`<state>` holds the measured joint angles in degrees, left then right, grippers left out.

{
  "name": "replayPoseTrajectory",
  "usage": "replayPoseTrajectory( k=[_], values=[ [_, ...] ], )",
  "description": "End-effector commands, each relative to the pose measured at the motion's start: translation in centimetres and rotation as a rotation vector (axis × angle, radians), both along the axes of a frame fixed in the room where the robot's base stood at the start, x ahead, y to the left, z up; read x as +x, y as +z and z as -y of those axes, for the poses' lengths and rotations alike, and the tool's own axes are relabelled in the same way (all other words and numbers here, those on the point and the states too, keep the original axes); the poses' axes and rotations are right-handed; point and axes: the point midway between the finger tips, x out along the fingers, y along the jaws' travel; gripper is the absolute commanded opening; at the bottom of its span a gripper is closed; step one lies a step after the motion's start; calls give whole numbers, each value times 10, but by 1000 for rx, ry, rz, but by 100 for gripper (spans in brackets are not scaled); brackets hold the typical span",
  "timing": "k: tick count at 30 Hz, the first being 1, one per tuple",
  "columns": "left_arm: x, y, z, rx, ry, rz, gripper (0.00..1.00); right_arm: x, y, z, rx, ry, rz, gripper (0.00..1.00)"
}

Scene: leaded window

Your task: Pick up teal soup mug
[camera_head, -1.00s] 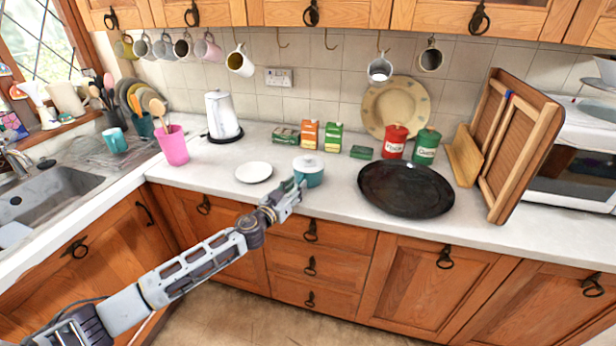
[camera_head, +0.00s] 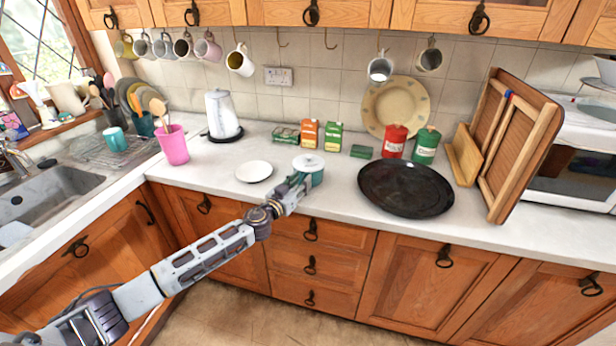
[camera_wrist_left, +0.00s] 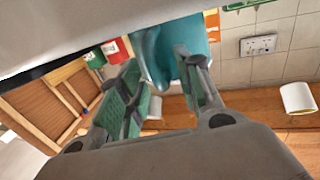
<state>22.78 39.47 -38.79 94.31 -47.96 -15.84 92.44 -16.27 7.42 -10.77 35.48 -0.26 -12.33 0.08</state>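The teal soup mug (camera_head: 316,177) with a pale lid stands upright on the counter near its front edge. My left gripper (camera_head: 301,181) reaches it from the front left in the head view, its fingertips right at the mug's near side. In the left wrist view the fingers (camera_wrist_left: 160,90) are spread apart, with the teal mug (camera_wrist_left: 180,48) just beyond and partly between them. I cannot tell whether either finger touches it. The mug's lower front is partly hidden by the gripper. My right gripper is not in view.
A white saucer (camera_head: 254,172) lies left of the mug and a dark round tray (camera_head: 405,190) to its right. Small boxes (camera_head: 322,135) and red and green canisters (camera_head: 395,143) stand behind. The pink tumbler (camera_head: 173,146) and kettle (camera_head: 221,112) are farther left.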

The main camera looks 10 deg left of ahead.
Motion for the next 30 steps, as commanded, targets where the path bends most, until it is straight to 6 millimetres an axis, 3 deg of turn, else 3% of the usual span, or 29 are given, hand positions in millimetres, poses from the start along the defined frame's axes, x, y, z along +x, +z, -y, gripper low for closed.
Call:
replayPoseTrajectory(
  k=[2,9,30],
  values=[
    [0,0,0,0,0,0,31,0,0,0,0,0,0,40],
    [0,0,0,0,0,0,0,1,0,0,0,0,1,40],
    [1,9,0,1,0,5,0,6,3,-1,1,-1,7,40]
  ],
)
